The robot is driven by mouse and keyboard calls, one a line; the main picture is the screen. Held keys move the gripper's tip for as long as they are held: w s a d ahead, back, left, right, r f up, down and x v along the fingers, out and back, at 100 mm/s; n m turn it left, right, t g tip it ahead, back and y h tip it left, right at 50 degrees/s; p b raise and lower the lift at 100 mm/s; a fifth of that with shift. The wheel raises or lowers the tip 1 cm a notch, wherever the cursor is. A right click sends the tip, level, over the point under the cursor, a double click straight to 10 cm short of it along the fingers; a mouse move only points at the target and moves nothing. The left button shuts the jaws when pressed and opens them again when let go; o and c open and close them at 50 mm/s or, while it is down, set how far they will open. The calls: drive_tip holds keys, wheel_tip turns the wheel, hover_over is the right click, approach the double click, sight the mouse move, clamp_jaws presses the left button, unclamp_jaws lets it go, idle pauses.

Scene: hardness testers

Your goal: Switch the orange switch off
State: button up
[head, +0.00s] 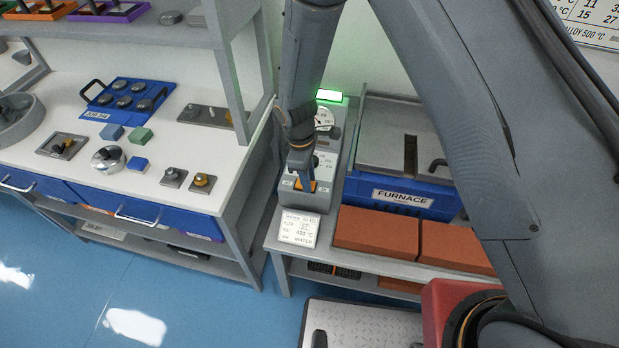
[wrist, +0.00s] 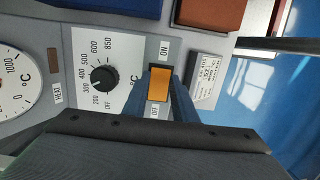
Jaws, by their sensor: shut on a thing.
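The orange switch (head: 313,186) is on the front part of the grey control panel (head: 325,160) left of the furnace. In the wrist view, the orange switch (wrist: 159,84) lies between an ON label (wrist: 164,47) and an OFF label (wrist: 155,112). My gripper (head: 301,176) points down at the switch. In the wrist view, my gripper (wrist: 163,92) has its blue fingers around the switch, shut on it. The fingers hide the switch's edges, and which side is pressed in cannot be told.
A black temperature dial (wrist: 104,78) and a round gauge (wrist: 18,82) are beside the switch. The blue furnace (head: 405,195) stands to the right, with orange-brown bricks (head: 376,230) in front. A white card (head: 299,228) lies at the near edge. A white workbench (head: 222,150) is left.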

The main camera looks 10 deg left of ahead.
drive_tip(key=shift+a+f+h+b, duration=0.1)
drive_tip(key=shift+a+h+b, duration=0.15)
drive_tip(key=shift+h+b, duration=0.3)
drive_tip(key=shift+h, duration=0.35)
drive_tip(key=o, duration=1)
drive_tip(key=shift+o, duration=0.2)
drive_tip(key=b+v, duration=0.2)
drive_tip(key=v, duration=0.6)
